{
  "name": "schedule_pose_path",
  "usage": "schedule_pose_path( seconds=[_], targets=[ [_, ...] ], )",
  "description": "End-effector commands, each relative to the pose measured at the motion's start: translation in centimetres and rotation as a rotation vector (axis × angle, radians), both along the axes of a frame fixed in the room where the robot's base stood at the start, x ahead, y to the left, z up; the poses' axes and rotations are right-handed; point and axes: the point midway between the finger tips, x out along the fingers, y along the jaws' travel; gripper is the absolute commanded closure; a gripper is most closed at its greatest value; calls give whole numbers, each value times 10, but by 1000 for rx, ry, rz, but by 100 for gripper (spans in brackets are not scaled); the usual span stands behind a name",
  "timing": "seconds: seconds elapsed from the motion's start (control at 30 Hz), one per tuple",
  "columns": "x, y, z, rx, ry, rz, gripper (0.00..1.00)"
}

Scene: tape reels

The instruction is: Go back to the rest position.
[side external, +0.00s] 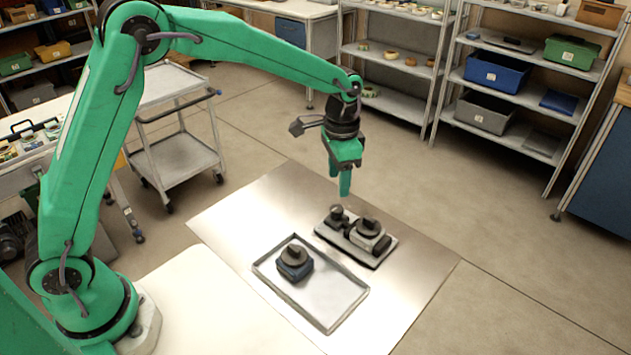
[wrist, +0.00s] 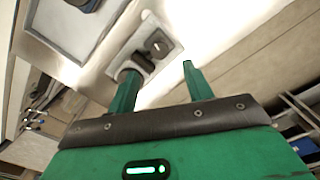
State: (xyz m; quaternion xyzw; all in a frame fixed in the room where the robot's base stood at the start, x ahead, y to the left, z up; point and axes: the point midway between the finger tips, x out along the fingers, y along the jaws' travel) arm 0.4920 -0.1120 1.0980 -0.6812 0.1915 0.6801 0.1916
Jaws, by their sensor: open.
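My gripper (side external: 345,185) is above the far part of the metal work surface, pointing down, higher than the objects there. In the wrist view its two green fingers (wrist: 157,88) are spread apart with nothing between them. A grey base plate (side external: 378,258) with dark round reel-like parts and a light block (side external: 372,238) lies below and slightly right of my gripper; it also shows beyond the fingers in the wrist view. A shallow grey tray (side external: 340,318) lies nearer the camera.
The metal sheet (side external: 250,215) is bare at its left and far parts. A white cart (side external: 175,155) stands behind on the left. Shelves with bins, including a blue bin (side external: 497,72), stand at the back right. Open floor lies between.

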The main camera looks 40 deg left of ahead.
Motion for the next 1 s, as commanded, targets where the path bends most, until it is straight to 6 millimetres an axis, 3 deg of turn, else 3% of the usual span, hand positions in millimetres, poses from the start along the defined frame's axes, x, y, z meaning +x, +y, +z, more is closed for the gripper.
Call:
schedule_pose_path(
  seconds=[0.27,0.47,1.0],
  targets=[
    [-5,5,10,-3,-14,15,49],
    [-21,17,37,-12,-52,57,49],
    [-100,60,113,-50,-200,225,49]
  ],
)
